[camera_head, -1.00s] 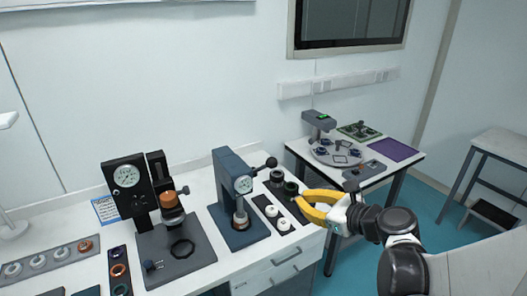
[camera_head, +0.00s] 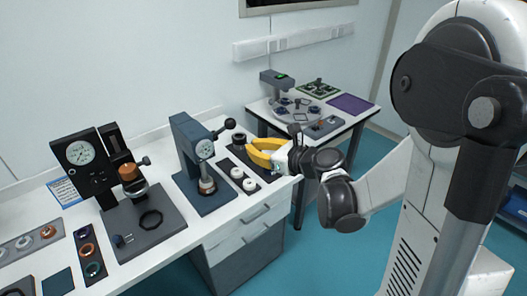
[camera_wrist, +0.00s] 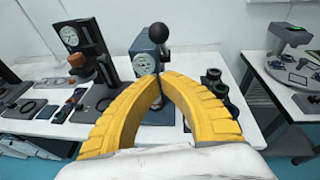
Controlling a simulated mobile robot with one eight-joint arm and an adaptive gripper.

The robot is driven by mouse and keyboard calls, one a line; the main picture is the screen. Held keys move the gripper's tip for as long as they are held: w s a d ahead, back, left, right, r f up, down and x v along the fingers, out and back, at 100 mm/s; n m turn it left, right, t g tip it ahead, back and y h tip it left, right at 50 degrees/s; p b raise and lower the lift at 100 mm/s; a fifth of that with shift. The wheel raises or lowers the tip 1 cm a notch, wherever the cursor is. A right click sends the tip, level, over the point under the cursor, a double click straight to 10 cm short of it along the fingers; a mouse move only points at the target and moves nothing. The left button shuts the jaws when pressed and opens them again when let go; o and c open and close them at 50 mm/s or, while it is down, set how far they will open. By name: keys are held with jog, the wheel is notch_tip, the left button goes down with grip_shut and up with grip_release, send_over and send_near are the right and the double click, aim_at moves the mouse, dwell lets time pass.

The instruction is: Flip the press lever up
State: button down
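The blue-grey press (camera_head: 188,150) stands on the white bench with a round dial on its front. Its lever (camera_head: 219,130) slants up to the right and ends in a black ball knob (camera_head: 230,124). In the wrist view, the knob (camera_wrist: 158,33) stands above and beyond the fingertips, with the dial (camera_wrist: 144,64) just to its left. My gripper (camera_head: 249,148) has yellow fingers, parted by a narrow gap, with nothing seen between them. It is right of the knob and appears lower, apart from it. The wrist view also shows the fingertips (camera_wrist: 161,78), partly covering the press.
A second press with a dial (camera_head: 80,152) stands to the left. A dark tray with white rings (camera_head: 237,174) and a dark cylinder (camera_head: 239,139) lie near my gripper. A side table with a round plate (camera_head: 295,108) stands at the back right.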

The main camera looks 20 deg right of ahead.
jog(key=w+a+r, duration=0.1)
jog(key=w+a, duration=0.2)
jog(key=w, duration=0.2)
jog(key=shift+w, duration=0.3)
jog(key=shift+d+r, duration=0.1)
jog(key=shift+r, duration=0.05)
